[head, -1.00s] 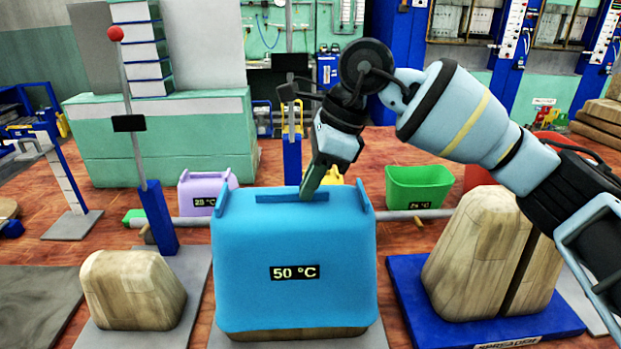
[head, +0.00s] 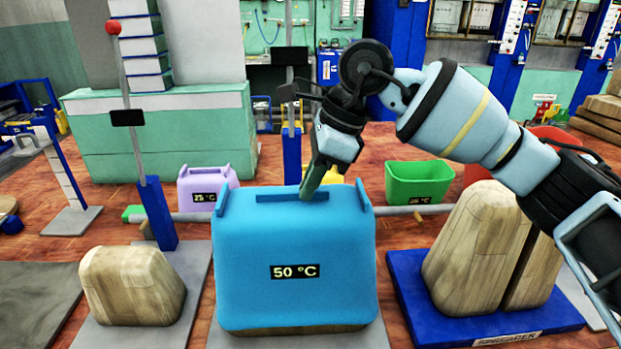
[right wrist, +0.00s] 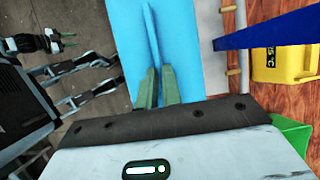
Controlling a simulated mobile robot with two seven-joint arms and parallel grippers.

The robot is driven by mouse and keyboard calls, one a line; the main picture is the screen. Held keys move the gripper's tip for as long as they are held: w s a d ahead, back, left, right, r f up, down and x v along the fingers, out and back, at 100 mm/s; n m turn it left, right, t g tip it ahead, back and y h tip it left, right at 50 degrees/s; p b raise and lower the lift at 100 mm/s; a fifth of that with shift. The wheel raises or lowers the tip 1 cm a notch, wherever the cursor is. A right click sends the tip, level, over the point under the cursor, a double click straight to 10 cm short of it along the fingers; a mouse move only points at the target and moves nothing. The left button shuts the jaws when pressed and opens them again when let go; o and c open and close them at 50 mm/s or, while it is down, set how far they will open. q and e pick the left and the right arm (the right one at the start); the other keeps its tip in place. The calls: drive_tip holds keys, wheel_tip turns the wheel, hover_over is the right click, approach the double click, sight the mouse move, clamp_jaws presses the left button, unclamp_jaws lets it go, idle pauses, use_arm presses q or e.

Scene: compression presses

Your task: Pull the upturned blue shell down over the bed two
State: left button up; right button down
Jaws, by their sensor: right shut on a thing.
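The blue shell (head: 295,240), marked 50 °C, sits open side down over a wooden bed (head: 295,329) in the middle. Only a thin strip of that bed shows below the shell's lower edge; the rest is hidden. My right gripper (head: 307,193) comes from above and is shut on the ridge on the shell's top. In the right wrist view the green fingers (right wrist: 157,88) clasp this ridge, with the blue shell (right wrist: 185,50) beneath. What looks like my left gripper (right wrist: 60,40) is small at the upper left of that view; its opening is unclear.
A smaller wooden bed (head: 130,285) stands bare at the left. A split wooden bed (head: 470,250) stands on a blue base at the right. Purple (head: 208,185) and green (head: 418,182) shells lie behind. A post with a red knob (head: 113,27) rises behind left.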

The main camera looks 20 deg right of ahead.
use_arm(q)
drive_tip(key=shift+w, duration=0.2)
use_arm(e)
drive_tip(key=shift+f, duration=0.1)
drive_tip(key=c, duration=1.5)
unclamp_jaws()
drive_tip(key=v, duration=0.7)
use_arm(q)
drive_tip(key=shift+s, duration=0.15)
use_arm(e)
drive_tip(key=shift+s+d+r, duration=0.1)
drive_tip(key=shift+d+r, duration=0.05)
drive_tip(key=shift+r, duration=0.2)
use_arm(q)
drive_tip(key=shift+w, duration=0.3)
